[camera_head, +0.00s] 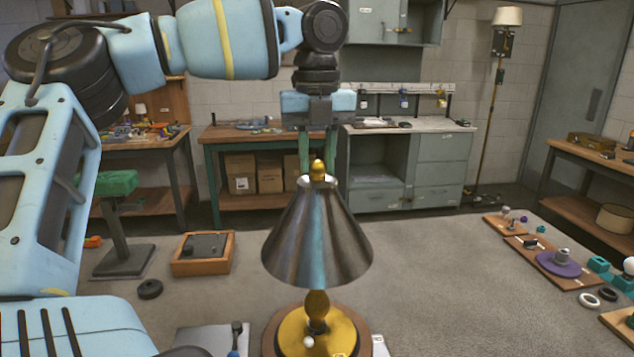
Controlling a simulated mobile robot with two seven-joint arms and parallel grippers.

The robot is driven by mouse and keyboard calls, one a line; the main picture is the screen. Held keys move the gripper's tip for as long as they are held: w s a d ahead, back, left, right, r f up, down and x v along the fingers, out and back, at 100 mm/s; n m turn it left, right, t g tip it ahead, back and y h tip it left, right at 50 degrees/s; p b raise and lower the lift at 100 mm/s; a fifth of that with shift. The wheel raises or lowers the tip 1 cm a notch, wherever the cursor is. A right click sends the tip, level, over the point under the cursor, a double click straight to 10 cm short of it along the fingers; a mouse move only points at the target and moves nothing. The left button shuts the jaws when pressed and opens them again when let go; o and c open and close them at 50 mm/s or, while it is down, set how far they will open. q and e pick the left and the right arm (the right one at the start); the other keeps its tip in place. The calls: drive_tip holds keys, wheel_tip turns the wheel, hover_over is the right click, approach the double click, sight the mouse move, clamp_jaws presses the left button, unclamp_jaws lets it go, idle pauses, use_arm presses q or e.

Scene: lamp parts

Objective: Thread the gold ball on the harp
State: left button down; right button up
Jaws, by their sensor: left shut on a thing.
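The gold ball (317,168) is at the top of the lamp's dark metal shade (318,240). My left gripper (318,168) points straight down from above, and its two green fingers are shut on the gold ball from either side. The harp is hidden under the shade, so I cannot tell how far the ball sits on its thread. The lamp's gold stem and base (317,310) show below the shade and look upright. My right gripper is not in view.
The lamp stands on a round brown board (270,335). A wooden tray (203,266) and a black ring (149,289) lie at the left. Boards with small parts (555,262) lie at the right. Workbenches (270,134) and grey cabinets stand behind.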

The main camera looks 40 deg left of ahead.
use_arm(q)
drive_tip(key=shift+f, duration=0.45)
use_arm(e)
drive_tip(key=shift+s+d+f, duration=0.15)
use_arm(q)
drive_tip(key=m, duration=0.4)
drive_tip(key=shift+f, duration=0.1)
drive_tip(key=m, duration=0.2)
drive_tip(key=shift+m+b, duration=0.3)
drive_tip(key=shift+m, duration=0.1)
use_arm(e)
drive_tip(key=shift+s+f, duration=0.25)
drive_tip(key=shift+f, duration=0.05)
use_arm(q)
drive_tip(key=shift+m, duration=1.3)
drive_tip(key=m, duration=0.4)
drive_tip(key=shift+a, duration=0.1)
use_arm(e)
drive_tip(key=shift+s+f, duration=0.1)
